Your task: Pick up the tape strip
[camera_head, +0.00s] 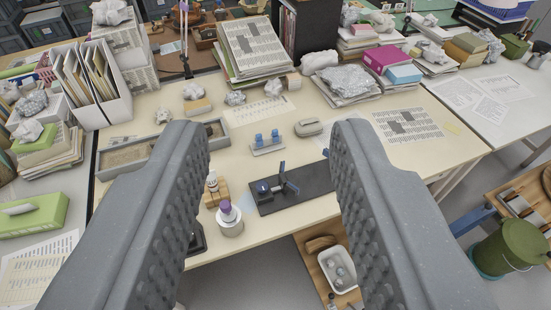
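My gripper (268,130) is open and empty, its two grey studded fingers wide apart and well above the table. Between the fingers, a small pale holder (266,150) stands on the cream table, with two small blue pieces (267,138) upright on it. These blue pieces look like tape strips, but they are too small to be sure. In front of them lies a black mat (312,181) with a dark blue fixture (282,173) and a round dark part (263,188) on it. The fingers hide parts of the table at both sides.
A purple-capped bottle (227,212) stands in a pale cup (230,226) near the table's front edge. A sand tray (125,158) is at left, a grey oblong item (309,127) behind the mat. Paper stacks and crumpled paper fill the back. A white tub (338,268) sits lower in front.

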